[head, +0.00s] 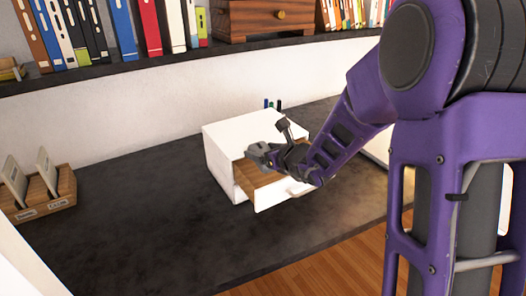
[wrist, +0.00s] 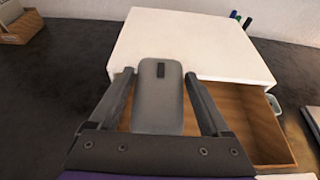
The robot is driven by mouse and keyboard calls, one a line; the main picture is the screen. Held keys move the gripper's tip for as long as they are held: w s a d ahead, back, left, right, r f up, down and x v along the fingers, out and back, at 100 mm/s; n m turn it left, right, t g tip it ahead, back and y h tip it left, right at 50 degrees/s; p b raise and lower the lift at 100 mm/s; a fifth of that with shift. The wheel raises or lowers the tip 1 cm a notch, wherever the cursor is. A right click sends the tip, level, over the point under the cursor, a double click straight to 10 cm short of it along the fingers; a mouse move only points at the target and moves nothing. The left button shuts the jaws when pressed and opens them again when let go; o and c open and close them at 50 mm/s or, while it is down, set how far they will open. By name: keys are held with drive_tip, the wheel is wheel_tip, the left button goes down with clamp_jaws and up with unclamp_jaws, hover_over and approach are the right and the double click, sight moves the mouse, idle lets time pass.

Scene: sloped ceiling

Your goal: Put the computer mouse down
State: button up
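The grey computer mouse (wrist: 160,95) is between the two fingers of my gripper (wrist: 160,75) in the wrist view, with a dark scroll wheel near its far end. The fingers press close on both its sides. In the head view my gripper (head: 262,157) is above the open drawer (head: 274,199) of a white box; the mouse is small there and hard to separate from the fingers. The drawer's wooden inside (wrist: 245,110) shows to the right of the mouse in the wrist view. The mouse hides part of the box's front.
The white box (head: 222,150) stands on a dark desk (head: 130,215) with wide clear room to its left and front. Pens (head: 272,104) stand behind it. A wooden holder (head: 45,205) is at the far left. A shelf of books (head: 150,25) runs above.

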drive_tip(key=shift+o, duration=1)
drive_tip(key=shift+r, duration=0.1)
drive_tip(key=shift+r+p, duration=0.5)
drive_tip(key=shift+p, duration=0.2)
drive_tip(key=shift+s+d+r, duration=0.15)
drive_tip(key=shift+d+r, duration=0.05)
drive_tip(key=v, duration=1.1)
drive_tip(key=shift+s+p, duration=0.25)
drive_tip(key=shift+p, duration=0.15)
